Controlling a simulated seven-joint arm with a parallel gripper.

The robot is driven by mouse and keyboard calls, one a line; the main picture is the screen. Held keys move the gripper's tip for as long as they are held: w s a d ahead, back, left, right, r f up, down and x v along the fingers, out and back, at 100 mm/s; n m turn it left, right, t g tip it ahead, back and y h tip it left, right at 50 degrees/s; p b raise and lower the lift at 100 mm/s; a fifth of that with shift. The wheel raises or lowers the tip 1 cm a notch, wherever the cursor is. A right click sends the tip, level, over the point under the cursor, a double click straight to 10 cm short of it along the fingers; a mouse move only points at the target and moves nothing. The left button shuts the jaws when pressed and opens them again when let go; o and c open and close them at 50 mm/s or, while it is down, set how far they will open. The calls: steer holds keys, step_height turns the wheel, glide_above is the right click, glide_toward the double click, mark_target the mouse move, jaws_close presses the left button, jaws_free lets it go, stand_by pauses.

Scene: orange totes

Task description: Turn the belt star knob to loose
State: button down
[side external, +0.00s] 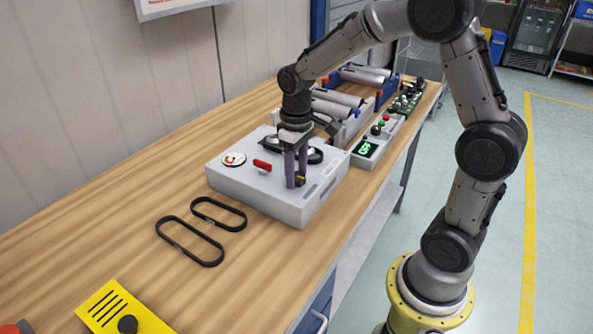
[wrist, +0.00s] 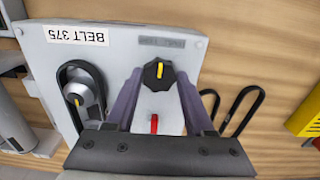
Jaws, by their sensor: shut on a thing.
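The belt star knob (wrist: 158,75) is black with a yellow pointer mark, on the light grey belt unit (wrist: 50,55). In the wrist view its pointer runs roughly toward the small grey label above, whose text is too blurred to read. My gripper (wrist: 159,78) has one purple-grey finger on each side of the knob and is shut on it. In the side view my gripper (side external: 295,182) reaches down to the front right of the belt unit (side external: 255,190), and its fingers hide most of the knob.
A red lever (side external: 262,165) and a round dial (side external: 234,159) stand on the unit. A belt runs round a pulley (wrist: 85,95). Two loose black belts (side external: 190,241) lie on the wooden bench. A green-lit display box (side external: 366,149) and rollers stand behind. A yellow plate (side external: 110,305) lies in front.

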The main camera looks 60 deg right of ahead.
mark_target(296, 176)
steer(key=shift+r, duration=0.15)
steer(key=shift+c, duration=1.4)
jaws_free()
step_height(296, 176, up, 14)
